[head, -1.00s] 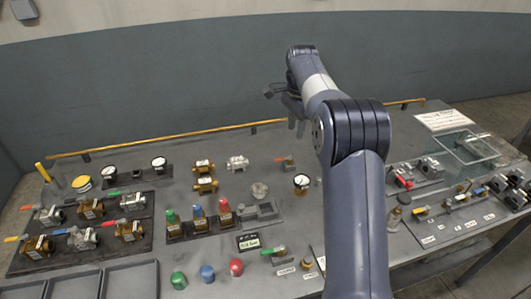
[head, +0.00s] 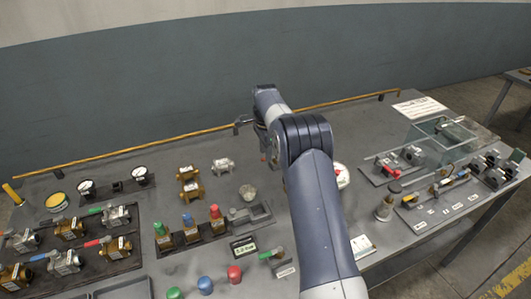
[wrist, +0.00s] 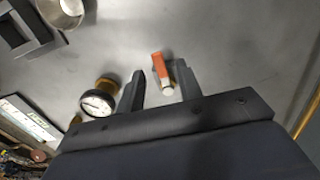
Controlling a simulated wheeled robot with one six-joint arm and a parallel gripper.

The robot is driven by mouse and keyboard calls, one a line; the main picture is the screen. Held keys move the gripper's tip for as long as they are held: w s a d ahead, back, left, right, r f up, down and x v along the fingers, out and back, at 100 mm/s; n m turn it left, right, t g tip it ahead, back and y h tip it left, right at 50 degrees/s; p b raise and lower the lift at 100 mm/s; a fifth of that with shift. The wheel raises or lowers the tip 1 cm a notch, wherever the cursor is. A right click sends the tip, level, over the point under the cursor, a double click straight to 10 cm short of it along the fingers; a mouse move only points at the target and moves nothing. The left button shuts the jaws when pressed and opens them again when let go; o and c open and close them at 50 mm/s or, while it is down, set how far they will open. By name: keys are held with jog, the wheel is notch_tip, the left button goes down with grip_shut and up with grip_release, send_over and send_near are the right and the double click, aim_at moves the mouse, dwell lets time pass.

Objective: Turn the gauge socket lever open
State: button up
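In the wrist view a small orange lever (wrist: 159,66) with a pale round end lies between and just beyond my finger tips. A round white-faced gauge (wrist: 97,103) with a black rim and brass fitting lies left of my left finger. My gripper (wrist: 160,86) is open over the grey table, with a clear gap between the fingers and nothing visibly held. In the head view my gripper (head: 264,143) is low over the table, partly hidden by my arm. Whether a finger touches the lever, I cannot tell.
A metal cup (head: 247,192) and a grey bracket (head: 250,214) stand left of my arm. Brass valves (head: 190,189) lie further left. A yellow rail (head: 180,143) runs along the back edge. A glass box (head: 440,140) stands at the right.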

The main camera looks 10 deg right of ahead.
jog(key=shift+f, duration=0.7)
jog(key=shift+c, duration=0.5)
grip_shut()
